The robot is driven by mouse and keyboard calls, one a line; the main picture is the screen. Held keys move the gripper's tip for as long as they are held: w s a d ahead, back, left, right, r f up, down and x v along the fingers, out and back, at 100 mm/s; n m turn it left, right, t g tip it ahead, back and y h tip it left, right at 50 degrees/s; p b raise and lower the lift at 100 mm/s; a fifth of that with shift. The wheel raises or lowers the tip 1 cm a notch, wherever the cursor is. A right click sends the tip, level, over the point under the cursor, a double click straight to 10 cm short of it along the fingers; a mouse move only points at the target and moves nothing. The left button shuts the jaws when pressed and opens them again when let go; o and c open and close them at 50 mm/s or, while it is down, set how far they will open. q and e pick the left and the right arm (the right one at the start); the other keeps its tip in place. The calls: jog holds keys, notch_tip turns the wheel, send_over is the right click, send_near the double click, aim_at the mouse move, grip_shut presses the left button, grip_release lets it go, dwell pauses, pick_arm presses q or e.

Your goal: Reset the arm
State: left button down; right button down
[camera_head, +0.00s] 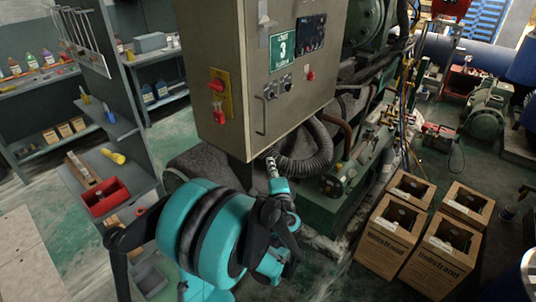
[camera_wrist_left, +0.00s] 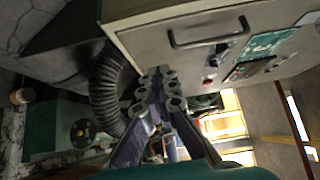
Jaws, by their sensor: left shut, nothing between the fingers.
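My left arm, teal and black, reaches up in the lower middle of the head view. Its gripper (camera_head: 272,162) is just below the bottom edge of the grey control cabinet (camera_head: 232,85), close to a black corrugated hose (camera_head: 308,160). In the left wrist view the gripper's fingers (camera_wrist_left: 160,78) are together with nothing between them. The cabinet (camera_wrist_left: 150,35) with its handle is just beyond them, and the hose (camera_wrist_left: 105,92) is to their left. I cannot tell whether the fingers touch either one. My right gripper is in neither view.
Open cardboard boxes (camera_head: 385,238) holding dark items stand on the floor at the right. A grey shelf unit (camera_head: 140,160) with a red bin (camera_head: 105,197) is at the left. Green machinery (camera_head: 345,185) stands behind and below the cabinet.

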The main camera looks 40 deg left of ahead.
pick_arm(q)
jog(key=shift+s+d+f, duration=0.1)
jog(key=shift+s+d, duration=0.05)
jog(key=shift+s, duration=0.15)
jog(key=s+d+f+n+g+h, duration=0.3)
jog(key=s+d+h, duration=0.3)
jog(key=s+d, duration=0.4)
jog(key=s+d+f+n+g+h, duration=0.3)
jog(key=s+d+n+h, duration=0.3)
jog(key=s+d, duration=0.3)
jog(key=shift+s+d+h, duration=0.3)
jog(key=shift+s+d, duration=0.1)
jog(key=shift+d, duration=0.8)
